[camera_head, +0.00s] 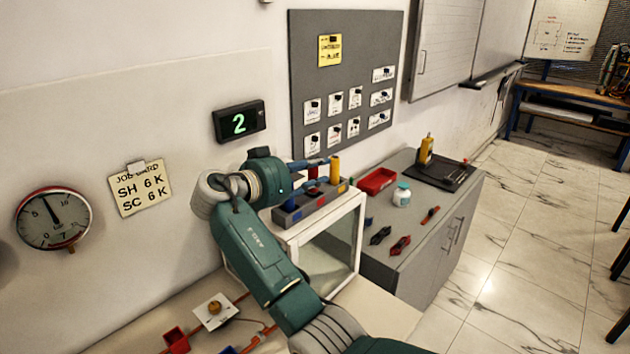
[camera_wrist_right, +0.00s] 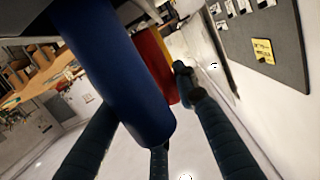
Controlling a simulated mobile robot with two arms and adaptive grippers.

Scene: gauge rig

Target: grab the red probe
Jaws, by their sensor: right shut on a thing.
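The red probe (camera_head: 313,173) stands upright in the grey rack (camera_head: 308,208) on top of the white case, between the blue probe (camera_head: 291,201) and the yellow probe (camera_head: 334,168). My right gripper (camera_head: 318,163) reaches in from the left at the probes' height and is shut on the red probe. In the right wrist view the blue probe (camera_wrist_right: 118,75) looms in front and hides part of the fingers. The red probe (camera_wrist_right: 157,66) is behind it, with a fingertip against its side. My left gripper is not in view.
The white glass-sided case (camera_head: 335,250) bears the rack. A grey cabinet (camera_head: 435,250) on the right carries a red tray (camera_head: 377,181), a white jar (camera_head: 402,195) and small clamps. A dial gauge (camera_head: 53,218), a job card (camera_head: 140,188) and a display (camera_head: 239,122) are on the wall.

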